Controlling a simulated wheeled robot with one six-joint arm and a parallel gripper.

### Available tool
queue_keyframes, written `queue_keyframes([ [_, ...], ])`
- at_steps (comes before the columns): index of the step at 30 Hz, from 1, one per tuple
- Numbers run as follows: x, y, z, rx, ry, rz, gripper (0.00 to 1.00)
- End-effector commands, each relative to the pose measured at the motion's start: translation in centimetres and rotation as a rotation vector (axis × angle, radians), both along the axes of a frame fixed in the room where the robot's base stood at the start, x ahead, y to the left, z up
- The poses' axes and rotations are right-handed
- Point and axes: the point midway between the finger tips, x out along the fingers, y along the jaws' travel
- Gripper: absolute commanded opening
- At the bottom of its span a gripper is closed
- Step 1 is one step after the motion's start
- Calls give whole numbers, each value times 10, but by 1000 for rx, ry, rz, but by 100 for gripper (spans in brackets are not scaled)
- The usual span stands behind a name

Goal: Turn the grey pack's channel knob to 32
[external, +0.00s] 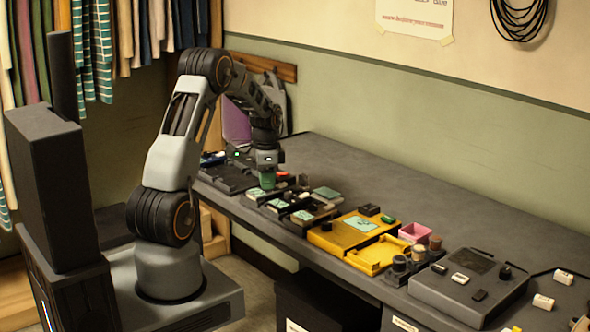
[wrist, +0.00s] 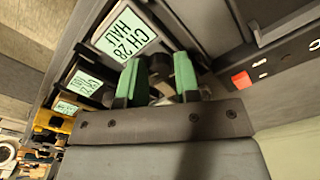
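A dark grey pack with a pale green display (wrist: 125,34) is under my gripper in the wrist view. The display appears to read CH-28, with a second line below. My gripper (wrist: 160,76) has two green fingertips, held apart. A dark round knob (wrist: 160,62) shows partly between and beyond them; whether they touch it I cannot tell. In the external view my gripper (external: 267,181) points down over the far end of the row of packs. The arm and fingers hide the knob there.
More packs with green displays (wrist: 83,84) stand beside it. A yellow pack (external: 340,236), a pink box (external: 414,232) and a grey console (external: 468,282) follow along the bench (external: 350,170). The bench's back strip is clear.

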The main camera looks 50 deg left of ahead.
Motion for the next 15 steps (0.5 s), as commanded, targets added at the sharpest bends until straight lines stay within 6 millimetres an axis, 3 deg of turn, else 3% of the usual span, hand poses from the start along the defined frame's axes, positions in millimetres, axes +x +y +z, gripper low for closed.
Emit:
queue_keyframes([
  [9, 0, 0, 0, 0, 0, 0, 1],
  [15, 0, 0, 0, 1, -1, -126, 0],
])
